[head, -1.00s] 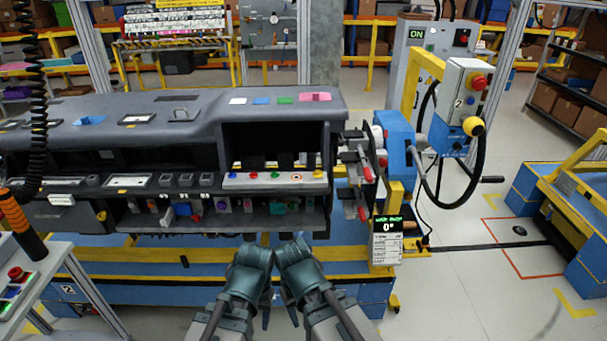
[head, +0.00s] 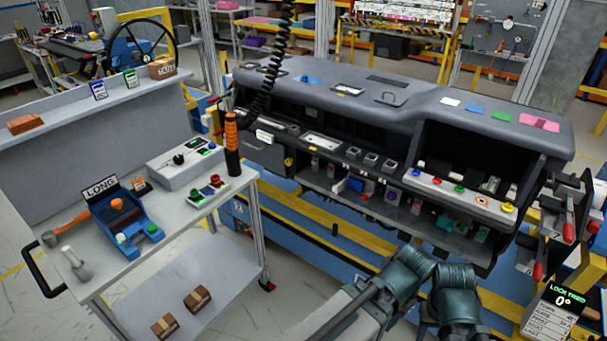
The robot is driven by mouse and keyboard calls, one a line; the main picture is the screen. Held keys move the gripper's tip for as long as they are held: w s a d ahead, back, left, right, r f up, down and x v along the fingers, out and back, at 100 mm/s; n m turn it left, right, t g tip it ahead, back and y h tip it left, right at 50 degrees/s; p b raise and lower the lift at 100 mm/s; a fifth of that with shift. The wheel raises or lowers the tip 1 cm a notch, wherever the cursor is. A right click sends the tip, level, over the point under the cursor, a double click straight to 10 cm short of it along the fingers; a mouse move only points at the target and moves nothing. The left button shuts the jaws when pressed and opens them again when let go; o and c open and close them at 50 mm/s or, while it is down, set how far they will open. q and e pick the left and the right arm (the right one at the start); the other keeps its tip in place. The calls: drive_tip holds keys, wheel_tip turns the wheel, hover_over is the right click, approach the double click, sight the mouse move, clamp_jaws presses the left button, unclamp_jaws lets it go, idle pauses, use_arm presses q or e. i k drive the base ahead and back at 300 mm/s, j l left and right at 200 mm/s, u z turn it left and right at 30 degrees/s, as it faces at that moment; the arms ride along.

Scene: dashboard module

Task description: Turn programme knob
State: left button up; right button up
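A white control box (head: 185,163) stands on the cart at the left, with a small black knob (head: 178,159) on its top face and a dark display beside it. The box is too small in view to read the knob's setting. My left gripper (head: 418,264) and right gripper (head: 455,275) are side by side at the lower right, in front of the dashboard and well away from the box. Their fingers are hidden or unclear, so I cannot tell whether they are open or shut.
The grey cart (head: 110,225) also carries a button panel (head: 207,197), a blue fixture (head: 124,220) marked LONG and an orange-handled tool (head: 232,145) hanging on a coiled cord. The dashboard module (head: 400,110) fills the right. Floor shows between cart and arms.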

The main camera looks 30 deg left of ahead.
sight(178, 161)
drive_tip(key=u, duration=1.75)
